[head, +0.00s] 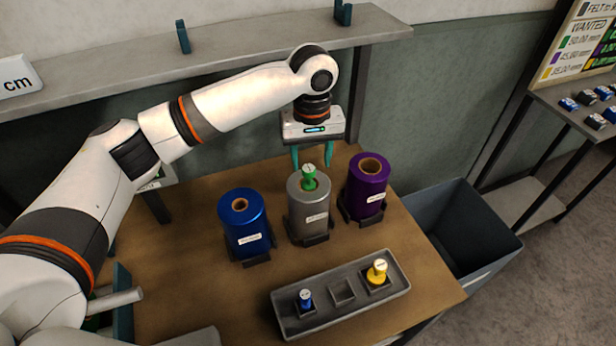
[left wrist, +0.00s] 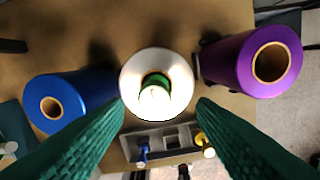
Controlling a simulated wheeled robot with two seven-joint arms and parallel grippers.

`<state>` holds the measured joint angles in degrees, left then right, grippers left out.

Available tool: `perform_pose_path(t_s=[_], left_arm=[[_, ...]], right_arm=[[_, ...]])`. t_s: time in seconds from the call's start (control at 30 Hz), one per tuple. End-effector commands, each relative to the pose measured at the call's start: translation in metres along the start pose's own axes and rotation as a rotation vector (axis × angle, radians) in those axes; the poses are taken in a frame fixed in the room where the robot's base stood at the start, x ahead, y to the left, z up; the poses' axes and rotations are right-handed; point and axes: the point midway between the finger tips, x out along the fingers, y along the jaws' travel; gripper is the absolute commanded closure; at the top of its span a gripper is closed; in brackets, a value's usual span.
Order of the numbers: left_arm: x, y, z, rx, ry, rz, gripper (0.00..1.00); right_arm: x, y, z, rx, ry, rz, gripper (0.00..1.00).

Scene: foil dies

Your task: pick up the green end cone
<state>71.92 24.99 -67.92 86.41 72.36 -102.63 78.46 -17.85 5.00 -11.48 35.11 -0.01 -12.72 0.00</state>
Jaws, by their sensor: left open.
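The green end cone (head: 309,179) sits upright in the top of the silver foil roll (head: 307,212), the middle one of three rolls. In the left wrist view the green end cone (left wrist: 154,92) shows from above with a pale top, near the picture's middle. My left gripper (head: 312,163) is open and empty, pointing down just above and behind the cone. In the left wrist view its teal fingers stand to either side of the cone, apart from it. My right gripper is not in view.
A blue roll (head: 245,226) stands left and a purple roll (head: 366,188) right of the silver one. In front, a grey tray (head: 343,311) holds a blue cone (head: 305,298) and a yellow cone (head: 377,271), with an empty middle socket. A dark bin (head: 462,235) stands beyond the table's right edge.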

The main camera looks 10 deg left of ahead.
Motion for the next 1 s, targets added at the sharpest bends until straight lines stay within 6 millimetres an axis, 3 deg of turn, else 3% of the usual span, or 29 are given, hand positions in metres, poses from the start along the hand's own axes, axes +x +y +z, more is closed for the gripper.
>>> perform_pose_path(t_s=[0.17, 0.43, 0.73, 1.0], left_arm=[[0.012, 0.003, 0.001, -0.002, 0.002, 0.002, 0.48], [0.05, 0.005, 0.002, 0.001, 0.001, 0.001, 0.48], [0.057, 0.005, 0.002, 0.001, 0.0, -0.001, 0.48], [0.056, 0.005, 0.002, 0.001, 0.0, -0.001, 0.92]], right_arm=[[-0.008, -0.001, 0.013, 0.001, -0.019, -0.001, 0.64], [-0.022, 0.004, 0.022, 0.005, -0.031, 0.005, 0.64], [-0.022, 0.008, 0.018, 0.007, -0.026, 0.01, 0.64], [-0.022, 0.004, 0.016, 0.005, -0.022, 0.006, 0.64]])
